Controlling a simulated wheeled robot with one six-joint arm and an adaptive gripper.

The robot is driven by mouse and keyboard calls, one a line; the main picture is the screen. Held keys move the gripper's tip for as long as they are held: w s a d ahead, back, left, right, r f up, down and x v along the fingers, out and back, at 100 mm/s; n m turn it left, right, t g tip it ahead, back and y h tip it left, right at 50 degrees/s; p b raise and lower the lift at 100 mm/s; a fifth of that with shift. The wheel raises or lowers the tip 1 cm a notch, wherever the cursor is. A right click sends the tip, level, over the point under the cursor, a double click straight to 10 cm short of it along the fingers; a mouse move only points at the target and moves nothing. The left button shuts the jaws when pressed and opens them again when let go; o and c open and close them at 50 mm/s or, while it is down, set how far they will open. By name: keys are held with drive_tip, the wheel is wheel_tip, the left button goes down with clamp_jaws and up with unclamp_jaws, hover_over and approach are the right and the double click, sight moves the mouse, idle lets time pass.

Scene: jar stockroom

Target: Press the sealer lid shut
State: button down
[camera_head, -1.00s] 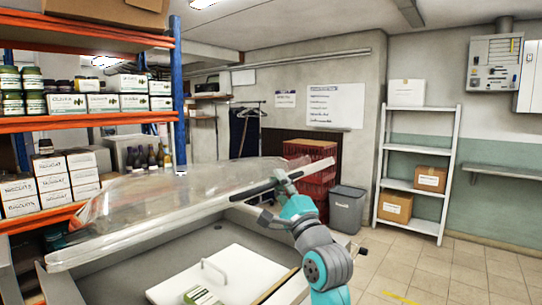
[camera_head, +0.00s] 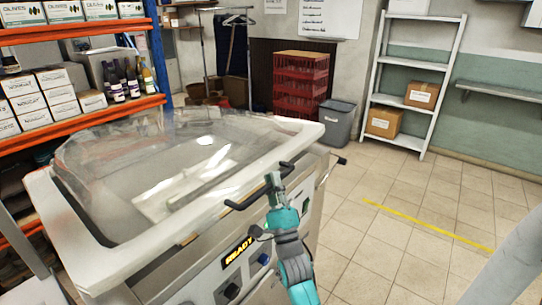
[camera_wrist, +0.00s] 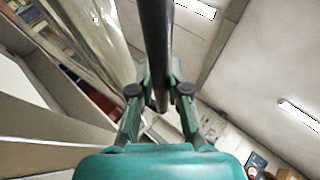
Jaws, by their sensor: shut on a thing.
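The sealer (camera_head: 200,268) stands in front of me, a steel cabinet with knobs and a lit READY display (camera_head: 239,250) on its front. Its lid (camera_head: 95,262) is a clear dome in a white frame. The lid lies low and about level over the body; I cannot tell whether its rim is fully seated. The black lid handle (camera_head: 238,206) is at the front edge. My gripper (camera_head: 273,184) is shut on this handle. In the wrist view, the dark handle bar (camera_wrist: 155,40) runs between the two fingers (camera_wrist: 160,92). A pale shape shows blurred through the dome.
An orange and blue shelf with boxes (camera_head: 40,98) and bottles stands at the left. Red crates (camera_head: 300,85), a grey bin (camera_head: 337,122) and a white rack (camera_head: 410,85) stand behind. The tiled floor (camera_head: 400,230) at the right is clear.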

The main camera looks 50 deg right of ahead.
wheel_tip(320, 180, down, 10)
drive_tip(key=a, duration=0.1)
drive_tip(key=shift+s+y, duration=0.25)
drive_tip(key=shift+y, duration=0.15)
drive_tip(key=c, duration=1.1)
unclamp_jaws()
drive_tip(key=shift+w+f, duration=0.1)
drive_tip(key=shift+c, duration=0.2)
drive_tip(key=shift+d+r, duration=0.1)
drive_tip(key=shift+r, duration=0.1)
drive_tip(key=v, duration=0.8)
drive_tip(key=shift+f, duration=0.15)
